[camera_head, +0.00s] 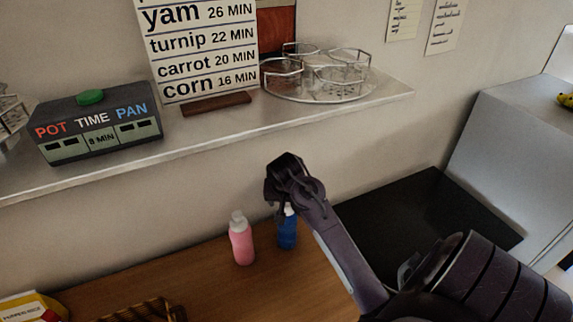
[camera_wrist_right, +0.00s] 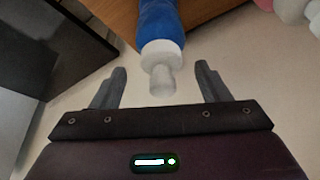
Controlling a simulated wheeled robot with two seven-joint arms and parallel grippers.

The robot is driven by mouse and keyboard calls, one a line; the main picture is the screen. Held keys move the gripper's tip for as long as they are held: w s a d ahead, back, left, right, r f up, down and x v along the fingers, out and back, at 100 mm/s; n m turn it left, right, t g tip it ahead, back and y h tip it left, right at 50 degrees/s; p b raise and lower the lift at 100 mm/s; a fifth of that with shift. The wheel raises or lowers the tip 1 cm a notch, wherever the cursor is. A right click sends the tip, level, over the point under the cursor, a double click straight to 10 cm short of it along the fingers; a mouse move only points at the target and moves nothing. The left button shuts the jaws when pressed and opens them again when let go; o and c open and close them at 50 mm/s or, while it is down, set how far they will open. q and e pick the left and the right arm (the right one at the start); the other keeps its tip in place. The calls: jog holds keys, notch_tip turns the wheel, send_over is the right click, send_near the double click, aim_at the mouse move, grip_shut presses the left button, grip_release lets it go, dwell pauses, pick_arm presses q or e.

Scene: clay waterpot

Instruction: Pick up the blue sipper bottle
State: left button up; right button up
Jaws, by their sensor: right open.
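The blue sipper bottle (camera_head: 287,229) stands upright on the wooden counter, to the right of a pink bottle (camera_head: 241,240). My right gripper (camera_head: 281,198) is directly above it and hides part of its top in the head view. In the right wrist view, the blue sipper bottle (camera_wrist_right: 160,48) shows its white cap and pale spout pointing toward the gripper. The open fingers of my right gripper (camera_wrist_right: 161,85) are on either side of the spout, with gaps on both sides. My left gripper is not in view.
The pink bottle stands close by on the left. A wall shelf (camera_head: 215,120) above holds a timer box (camera_head: 97,122), a vegetable sign (camera_head: 205,50) and a wire rack (camera_head: 318,78). A black cooktop (camera_head: 430,225) lies to the right; a wicker basket (camera_head: 150,310) is at the front left.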

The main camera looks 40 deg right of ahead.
jog(key=x, duration=0.2)
jog(key=shift+w+d+f, duration=0.1)
jog(key=shift+w+f, duration=0.15)
jog(key=shift+f, duration=0.05)
jog(key=shift+c, duration=0.9)
jog(key=shift+r, duration=0.1)
jog(key=c, duration=0.5)
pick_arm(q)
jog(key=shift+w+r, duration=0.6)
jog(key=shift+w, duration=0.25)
pick_arm(e)
grip_shut()
